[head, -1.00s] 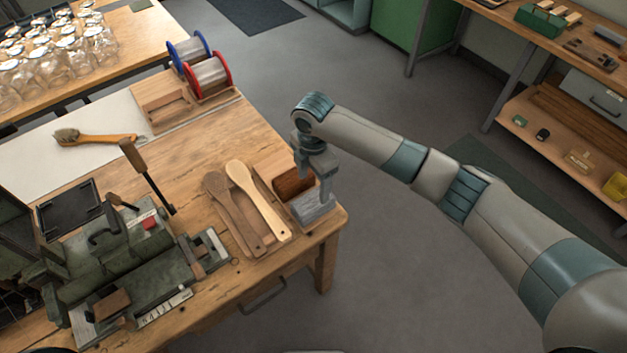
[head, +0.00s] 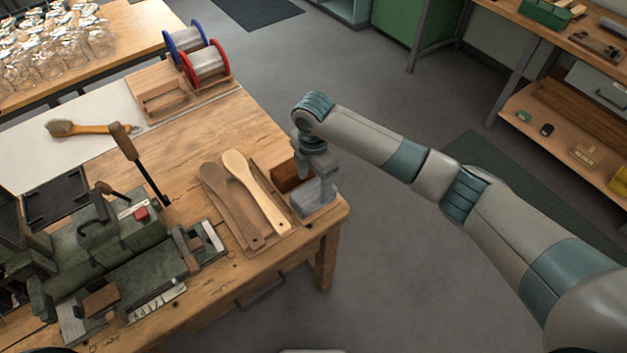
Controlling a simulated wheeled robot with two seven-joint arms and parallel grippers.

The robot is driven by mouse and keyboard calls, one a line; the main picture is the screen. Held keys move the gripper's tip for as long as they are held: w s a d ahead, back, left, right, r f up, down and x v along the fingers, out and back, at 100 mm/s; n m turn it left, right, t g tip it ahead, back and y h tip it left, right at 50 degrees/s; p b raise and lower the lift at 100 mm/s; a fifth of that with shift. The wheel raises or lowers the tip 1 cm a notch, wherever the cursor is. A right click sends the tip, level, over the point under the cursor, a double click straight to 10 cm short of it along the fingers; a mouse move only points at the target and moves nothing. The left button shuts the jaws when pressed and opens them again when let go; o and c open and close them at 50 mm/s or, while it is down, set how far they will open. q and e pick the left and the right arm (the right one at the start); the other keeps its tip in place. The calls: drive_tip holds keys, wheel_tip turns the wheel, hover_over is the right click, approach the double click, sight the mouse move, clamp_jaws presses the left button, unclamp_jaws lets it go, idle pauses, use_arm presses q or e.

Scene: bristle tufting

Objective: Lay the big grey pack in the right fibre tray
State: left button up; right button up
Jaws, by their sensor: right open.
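The big grey pack (head: 311,203) is a light grey block at the right corner of the wooden workbench. My right gripper (head: 318,181) points down at it from above, open, with a finger in front of its upper part. I cannot tell whether the fingers touch it. A reddish-brown block (head: 284,178) sits just left of the gripper, in a wooden holder beside the pack. The right fibre tray cannot be told apart clearly; the gripper and the pack hide that corner. My left gripper is not in view.
Two wooden brush handles (head: 255,190) lie in a tray left of the brown block. A dark green machine (head: 110,250) with a lever fills the bench's left front. Spools (head: 204,64) and a brush (head: 75,128) are farther back. Open floor lies to the right.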

sight(313, 191)
drive_tip(key=shift+f+b, duration=0.5)
drive_tip(key=shift+f, duration=0.4)
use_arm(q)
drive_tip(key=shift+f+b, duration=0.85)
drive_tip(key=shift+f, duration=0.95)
use_arm(e)
drive_tip(key=shift+f, duration=2.2)
drive_tip(key=c, duration=1)
